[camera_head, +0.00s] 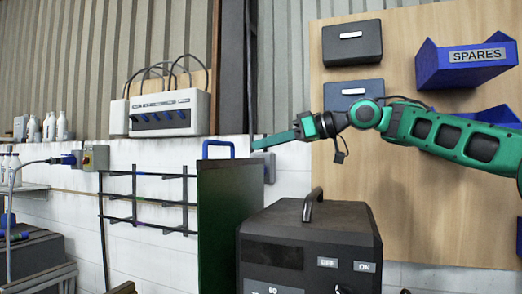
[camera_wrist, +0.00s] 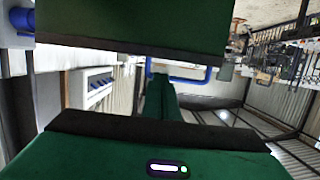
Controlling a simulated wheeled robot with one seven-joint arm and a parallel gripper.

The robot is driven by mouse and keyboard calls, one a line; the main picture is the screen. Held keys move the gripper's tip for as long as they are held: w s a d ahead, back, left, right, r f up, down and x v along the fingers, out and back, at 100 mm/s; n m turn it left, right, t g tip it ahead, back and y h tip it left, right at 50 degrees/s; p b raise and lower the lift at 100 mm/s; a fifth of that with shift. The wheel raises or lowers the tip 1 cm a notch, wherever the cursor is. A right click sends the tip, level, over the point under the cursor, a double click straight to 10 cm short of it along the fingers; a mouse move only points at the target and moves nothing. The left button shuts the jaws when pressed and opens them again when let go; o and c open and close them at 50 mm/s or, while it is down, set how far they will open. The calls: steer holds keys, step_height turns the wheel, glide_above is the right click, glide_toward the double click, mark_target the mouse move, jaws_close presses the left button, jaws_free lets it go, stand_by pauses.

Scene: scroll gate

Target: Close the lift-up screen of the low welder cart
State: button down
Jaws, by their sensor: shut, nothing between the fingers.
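The low welder cart (camera_head: 300,225) is a dark box with a top handle and OFF and ON labels, its lower part cut off. The green screen (camera_head: 228,215) stands upright at its left, with a blue handle (camera_head: 219,144) on its top edge. My gripper (camera_head: 257,145) is shut and empty, pointing left, right of the blue handle in the head view. In the wrist view, which looks upside down, the screen (camera_wrist: 140,22) fills the top. The blue handle (camera_wrist: 185,78) shows just beyond my dark green fingertips (camera_wrist: 155,80). I cannot tell whether they touch it.
Behind is a white brick wall with a grey box with blue knobs (camera_head: 168,114) and a black rack (camera_head: 148,201). A wooden board (camera_head: 405,220) carries dark and blue bins, one the SPARES bin (camera_head: 470,65), behind my arm. Bottles (camera_head: 55,126) stand at far left.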

steer(key=x, duration=0.8)
steer(key=shift+s+a, duration=0.1)
steer(key=shift+a, duration=0.05)
